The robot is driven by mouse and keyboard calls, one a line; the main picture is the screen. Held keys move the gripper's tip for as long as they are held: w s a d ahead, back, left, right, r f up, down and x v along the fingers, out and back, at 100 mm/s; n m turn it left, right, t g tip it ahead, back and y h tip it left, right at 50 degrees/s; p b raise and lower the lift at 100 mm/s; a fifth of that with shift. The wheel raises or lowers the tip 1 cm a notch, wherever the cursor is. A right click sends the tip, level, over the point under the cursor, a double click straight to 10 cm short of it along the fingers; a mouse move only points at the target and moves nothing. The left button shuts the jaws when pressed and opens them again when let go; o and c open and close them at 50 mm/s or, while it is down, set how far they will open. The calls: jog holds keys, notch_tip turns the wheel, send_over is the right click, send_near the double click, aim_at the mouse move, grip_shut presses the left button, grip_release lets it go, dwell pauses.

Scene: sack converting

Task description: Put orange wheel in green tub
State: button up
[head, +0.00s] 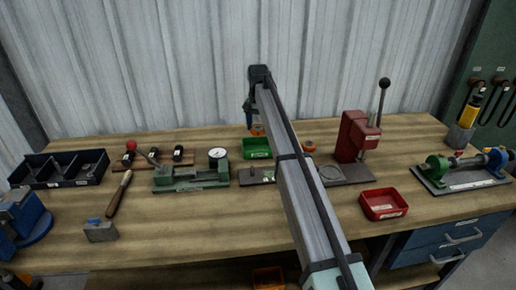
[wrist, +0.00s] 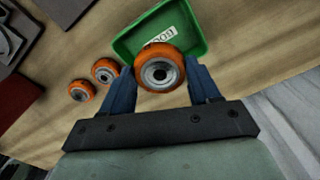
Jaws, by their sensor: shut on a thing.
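My gripper (wrist: 160,82) has its blue fingers shut on an orange wheel (wrist: 159,66) with a dark hub. In the head view the held wheel (head: 257,130) shows under my gripper (head: 250,114), at the back of the bench. The green tub (head: 257,153) is just in front of and below it in that picture. In the wrist view the green tub (wrist: 187,22) lies behind the wheel, which covers part of its near side and label. The wheel appears above the bench; its exact height over the tub cannot be told.
Two more orange wheels (wrist: 104,70) (wrist: 81,90) lie on the bench beside the tub. A red press (head: 355,138) stands to the right, with a red tub (head: 383,204) in front. A green vice-like fixture with a dial (head: 190,176) sits left.

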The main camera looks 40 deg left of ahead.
aim_at(258, 127)
notch_tip(258, 127, down, 9)
dwell(0.5)
jog(key=shift+f, duration=0.15)
jog(key=o, duration=1.2)
notch_tip(258, 127, up, 12)
jog(key=shift+r, duration=0.2)
